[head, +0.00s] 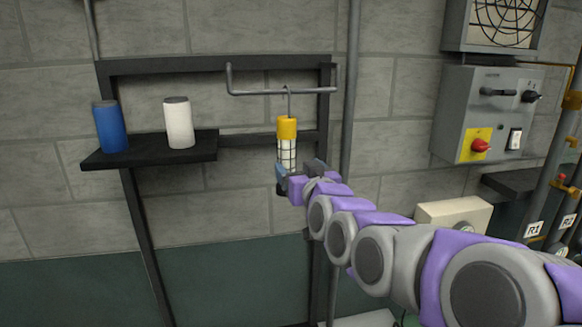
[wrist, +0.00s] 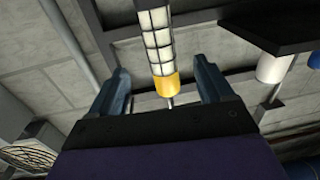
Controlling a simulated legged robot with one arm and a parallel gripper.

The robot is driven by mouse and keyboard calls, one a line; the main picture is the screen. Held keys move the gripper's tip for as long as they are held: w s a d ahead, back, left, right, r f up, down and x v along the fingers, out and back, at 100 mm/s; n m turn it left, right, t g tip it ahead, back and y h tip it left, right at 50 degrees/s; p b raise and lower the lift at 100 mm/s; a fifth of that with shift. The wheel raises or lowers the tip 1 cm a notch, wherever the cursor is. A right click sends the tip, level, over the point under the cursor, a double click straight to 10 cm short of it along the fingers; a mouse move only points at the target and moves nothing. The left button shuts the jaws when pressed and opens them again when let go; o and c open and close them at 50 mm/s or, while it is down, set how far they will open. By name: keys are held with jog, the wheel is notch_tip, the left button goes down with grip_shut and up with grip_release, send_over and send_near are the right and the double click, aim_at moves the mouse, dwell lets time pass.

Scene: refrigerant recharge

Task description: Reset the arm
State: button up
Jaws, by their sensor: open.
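My purple and grey arm reaches from the lower right toward the wall in the head view. My gripper (head: 300,178) is at the lower end of a hanging work lamp. In the wrist view my gripper (wrist: 160,92) has its two dark fingers spread apart, with the lamp showing in the gap between them. The work lamp (head: 287,142) has a yellow top and a caged white body, and hangs by a hook from a grey bar. Its yellow part and white cage also show in the wrist view (wrist: 160,45). I cannot tell whether the fingers touch it.
A blue can (head: 110,127) and a white can (head: 179,123) stand on a black shelf (head: 150,150) at left. The grey bar (head: 265,93) is above the lamp. A control box (head: 486,113) with a red knob and pipes (head: 563,140) are at right. A beige box (head: 455,214) sits behind my arm.

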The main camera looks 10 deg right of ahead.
jog(key=s+b, duration=0.1)
jog(key=s, duration=0.4)
jog(key=s+a+f+g+b, duration=0.1)
jog(key=s+f+g+b, duration=0.25)
jog(key=f, duration=0.65)
jog(key=s+a+f+g+b, duration=0.1)
jog(key=s+f+g+b, duration=0.3)
jog(key=f, duration=0.6)
jog(key=s+a+f+g+b, duration=0.1)
jog(key=s+f+g+b, duration=0.3)
jog(key=f, duration=0.6)
jog(key=s+d+f+g+b, duration=0.1)
jog(key=s+f+g+b, duration=0.3)
jog(key=s+f, duration=0.5)
jog(key=s+d+f+m+g+h+b, duration=0.1)
jog(key=s+f+g+b, duration=0.2)
jog(key=s+f, duration=0.6)
jog(key=s+g, duration=0.1)
jog(key=s, duration=0.7)
jog(key=shift+h+b, duration=0.3)
jog(key=shift+b, duration=0.05)
